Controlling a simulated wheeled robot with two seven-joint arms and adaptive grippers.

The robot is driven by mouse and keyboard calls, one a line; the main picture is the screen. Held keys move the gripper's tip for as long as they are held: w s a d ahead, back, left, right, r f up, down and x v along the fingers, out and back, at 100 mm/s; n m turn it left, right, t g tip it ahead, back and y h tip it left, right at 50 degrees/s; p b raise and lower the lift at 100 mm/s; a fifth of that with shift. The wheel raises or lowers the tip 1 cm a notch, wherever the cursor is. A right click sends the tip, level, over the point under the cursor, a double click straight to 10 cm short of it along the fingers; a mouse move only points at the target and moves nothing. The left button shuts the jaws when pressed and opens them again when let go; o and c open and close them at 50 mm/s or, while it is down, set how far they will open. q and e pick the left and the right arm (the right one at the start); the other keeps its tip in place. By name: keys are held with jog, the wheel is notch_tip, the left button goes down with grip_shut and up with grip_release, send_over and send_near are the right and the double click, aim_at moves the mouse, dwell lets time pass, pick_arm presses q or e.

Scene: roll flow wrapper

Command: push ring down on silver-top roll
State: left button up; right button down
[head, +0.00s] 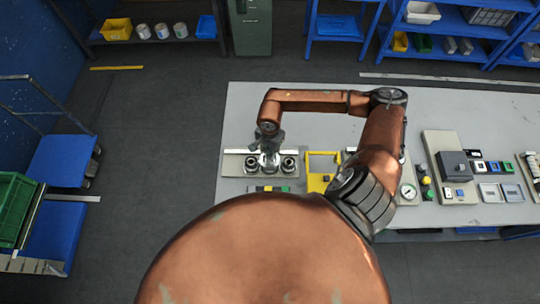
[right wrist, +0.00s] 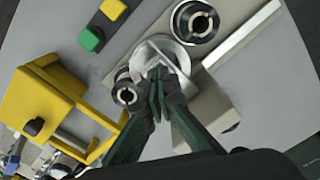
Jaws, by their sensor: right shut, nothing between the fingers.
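My right gripper (head: 269,150) points down over the middle of a pale base plate (head: 232,164) near the table's left end. Its fingers are shut with nothing between them. In the right wrist view the fingertips (right wrist: 158,78) are at a round silver part (right wrist: 185,62), covering some of it; I cannot tell whether they touch it. Two dark rings with bright metal centres flank it, one on the left (head: 250,167) and one on the right (head: 289,164). They also show in the wrist view, one above (right wrist: 196,23) and one below (right wrist: 127,95). My left gripper is not in view.
A yellow frame (head: 322,159) stands close on the right of the plate. Green and yellow buttons (right wrist: 91,39) lie along the near side. More panels and a gauge (head: 408,192) stand farther right. The grey tabletop (head: 245,110) behind the plate is clear.

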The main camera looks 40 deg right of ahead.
jog(key=shift+r+p, duration=1.45)
jog(key=shift+r, duration=2.05)
